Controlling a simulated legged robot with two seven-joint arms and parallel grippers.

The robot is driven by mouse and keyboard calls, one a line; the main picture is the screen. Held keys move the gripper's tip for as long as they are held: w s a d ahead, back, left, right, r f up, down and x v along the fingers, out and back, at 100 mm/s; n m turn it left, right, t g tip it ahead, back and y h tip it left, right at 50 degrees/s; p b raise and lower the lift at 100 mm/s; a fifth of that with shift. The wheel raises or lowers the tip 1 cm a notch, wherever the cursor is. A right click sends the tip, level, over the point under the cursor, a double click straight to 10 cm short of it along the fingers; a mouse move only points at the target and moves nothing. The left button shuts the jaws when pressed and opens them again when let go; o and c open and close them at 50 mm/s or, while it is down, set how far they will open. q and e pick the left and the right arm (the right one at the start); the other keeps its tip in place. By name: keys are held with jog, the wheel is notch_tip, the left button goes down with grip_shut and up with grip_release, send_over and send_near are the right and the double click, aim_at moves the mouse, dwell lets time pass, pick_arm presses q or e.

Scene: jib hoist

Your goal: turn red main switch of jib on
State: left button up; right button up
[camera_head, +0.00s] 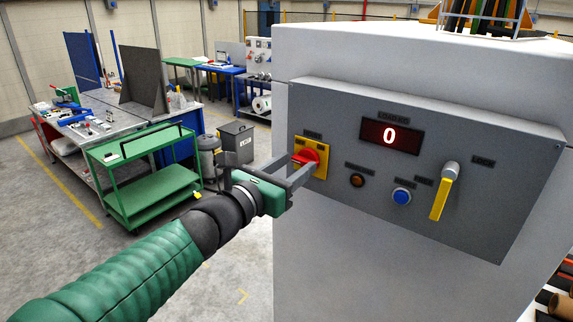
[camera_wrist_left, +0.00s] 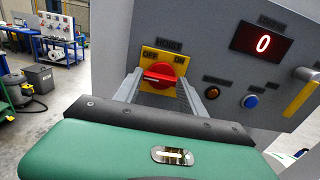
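The red main switch (camera_head: 306,156) is a rotary knob on a yellow plate at the left of the grey control panel (camera_head: 345,110). In the left wrist view the red knob (camera_wrist_left: 165,72) sits under the words OFF at left and ON at right, with its grip bar about level. My left gripper (camera_head: 303,167) is at the switch. Its two fingers (camera_wrist_left: 160,80) are apart, one on each side of the knob. I cannot tell whether either finger touches it. My right gripper is in neither view.
The panel also carries a red display reading 0 (camera_head: 390,136), an orange lamp (camera_head: 357,180), a blue button (camera_head: 402,196) and a yellow-handled lever (camera_head: 441,197).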

pick_arm(q)
jog(key=shift+s+d+r, duration=0.25)
jog(key=shift+d+r, duration=0.15)
jog(key=shift+d, duration=0.1)
grip_shut()
